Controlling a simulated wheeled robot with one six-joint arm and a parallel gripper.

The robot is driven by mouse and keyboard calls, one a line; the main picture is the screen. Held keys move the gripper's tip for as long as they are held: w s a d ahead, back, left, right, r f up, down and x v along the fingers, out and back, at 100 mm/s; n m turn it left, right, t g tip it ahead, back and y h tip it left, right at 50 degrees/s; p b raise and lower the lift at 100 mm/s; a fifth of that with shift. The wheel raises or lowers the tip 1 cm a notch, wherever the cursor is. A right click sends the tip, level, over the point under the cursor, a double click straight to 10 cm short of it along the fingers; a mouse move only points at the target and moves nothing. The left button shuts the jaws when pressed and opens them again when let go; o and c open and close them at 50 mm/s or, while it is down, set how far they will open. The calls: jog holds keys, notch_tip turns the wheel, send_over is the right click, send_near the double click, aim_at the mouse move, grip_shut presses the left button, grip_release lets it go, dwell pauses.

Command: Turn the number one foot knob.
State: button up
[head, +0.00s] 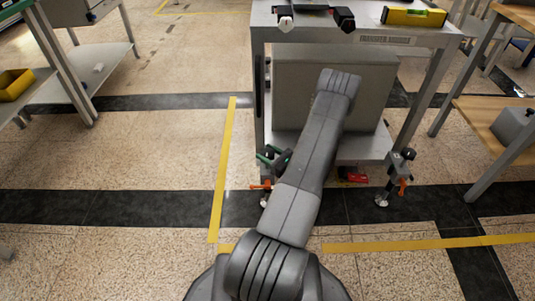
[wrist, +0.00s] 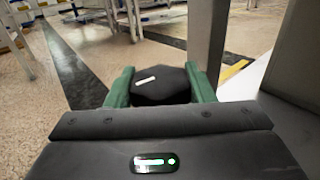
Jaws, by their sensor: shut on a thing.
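The black foot knob (wrist: 163,88) is six-sided and has a white bar mark on its top, seen in the wrist view. My gripper (wrist: 160,78) has green fingers, one on each side of the knob, and is shut on it. In the head view my gripper (head: 272,157) is low at the left front leg of the grey transfer table (head: 357,39), and the knob there is mostly hidden by the fingers. An orange lever (head: 261,186) sticks out below it.
The right front foot has a black knob (head: 408,154) and an orange lever (head: 403,187). A red object (head: 353,176) lies under the table near its lower shelf. A yellow level (head: 413,17) lies on top. Floor to the left is open, with a yellow line (head: 223,170).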

jog(key=shift+m+t+h, duration=0.3)
jog(key=shift+m+t, duration=0.1)
jog(key=m+t+h+b, duration=0.1)
jog(key=m+t+h, duration=0.2)
jog(key=shift+s+f+h, duration=0.1)
jog(key=shift+h, duration=0.3)
jog(key=shift+m+t+h, duration=0.8)
jog(key=shift+m+h, duration=0.1)
jog(key=shift+h, duration=0.3)
jog(key=shift+h+b, duration=0.3)
jog(key=o, duration=1)
jog(key=p+v, duration=0.3)
jog(key=v, duration=1)
jog(key=shift+s+d+f, duration=0.1)
jog(key=shift+s, duration=0.25)
